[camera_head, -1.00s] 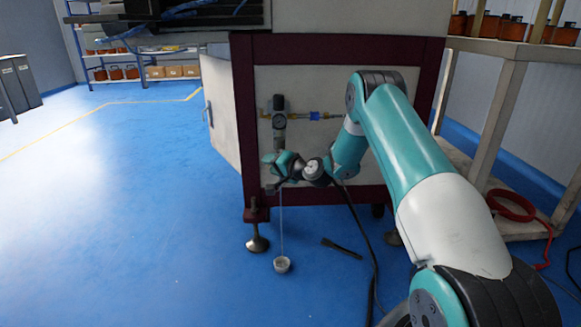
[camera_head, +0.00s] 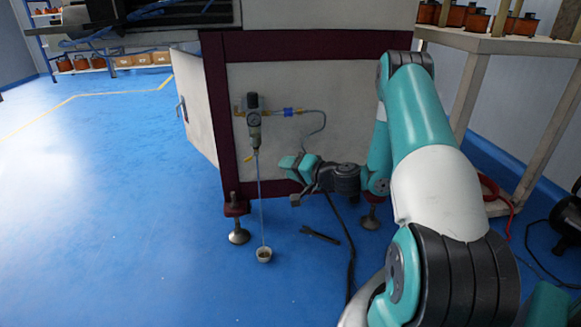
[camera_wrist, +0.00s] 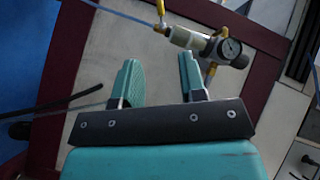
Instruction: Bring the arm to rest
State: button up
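My arm (camera_head: 425,150) is teal and white and reaches down from the right side of the head view. My gripper (camera_head: 290,178) hangs in front of the machine's lower panel, below and to the right of the air regulator (camera_head: 254,122). In the wrist view my gripper (camera_wrist: 157,66) has its two teal fingers apart, with nothing between them.
The machine's dark red frame (camera_head: 216,110) stands close behind my gripper. A thin tube runs from the regulator to a small cup (camera_head: 264,255) on the floor. A black bar (camera_head: 320,235) and a black cable (camera_head: 351,250) lie nearby. The blue floor at left is clear.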

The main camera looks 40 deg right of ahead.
dwell(0.4)
jog(key=s+a+r+n+g+y+p, duration=0.25)
jog(key=a+r+n+g, duration=0.3)
jog(key=a+r, duration=0.6)
jog(key=s+a+r+n+g+y+p, duration=0.2)
jog(key=s+a+r+n+g+y, duration=0.35)
jog(key=a, duration=1.05)
jog(key=s+a+r+n+g+h+p, duration=0.25)
jog(key=s+r, duration=0.25)
jog(key=s, duration=0.5)
jog(key=s+a+r+n+g+h+p, duration=0.25)
jog(key=s+r+n+h, duration=0.2)
jog(key=s, duration=0.55)
notch_tip(320, 180, up, 38)
jog(key=p, duration=3.7)
jog(key=shift+s+a+m+t, duration=0.2)
jog(key=shift+a+m+t, duration=0.1)
